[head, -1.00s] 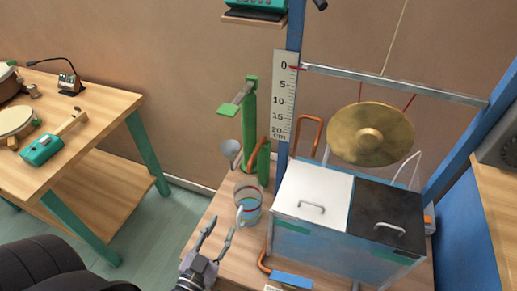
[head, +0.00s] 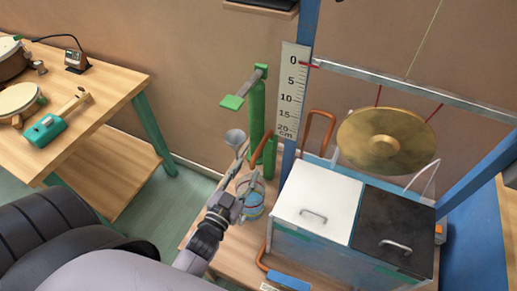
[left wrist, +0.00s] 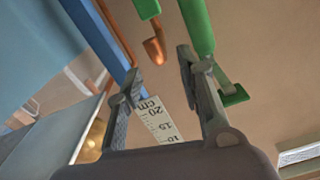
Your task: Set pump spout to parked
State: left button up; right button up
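The pump is a green post (head: 257,112) with a grey lever ending in a green handle (head: 232,102). Its copper spout (head: 261,150) comes off a shorter green pipe (head: 270,160) beside the post, above a glass jar (head: 251,200). My left gripper (head: 246,168) is open beside the spout and jar, partly covering the jar. In the left wrist view, the copper spout (left wrist: 154,48) shows beyond and between the spread fingertips (left wrist: 158,64); I cannot tell whether they touch it. The green post and handle (left wrist: 234,96) show on the right there. My right gripper is out of view.
A grey funnel (head: 235,138) stands close to my left fingers. A ruler board (head: 291,92) is on the blue upright. A tank with a white lid (head: 318,196) and a black lid (head: 395,225) stands to the right, under a hanging gong (head: 386,140).

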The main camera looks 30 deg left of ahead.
aim_at(255, 157)
pick_arm(q)
jog(key=w, duration=0.7)
jog(key=shift+w+a+p, duration=0.25)
jog(key=shift+w+p, duration=0.1)
jog(key=shift+w, duration=0.5)
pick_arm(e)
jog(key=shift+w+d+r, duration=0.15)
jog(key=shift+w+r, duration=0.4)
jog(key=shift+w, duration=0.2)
pick_arm(q)
jog(key=shift+c, duration=0.5)
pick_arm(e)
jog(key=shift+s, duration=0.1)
pick_arm(q)
grip_shut()
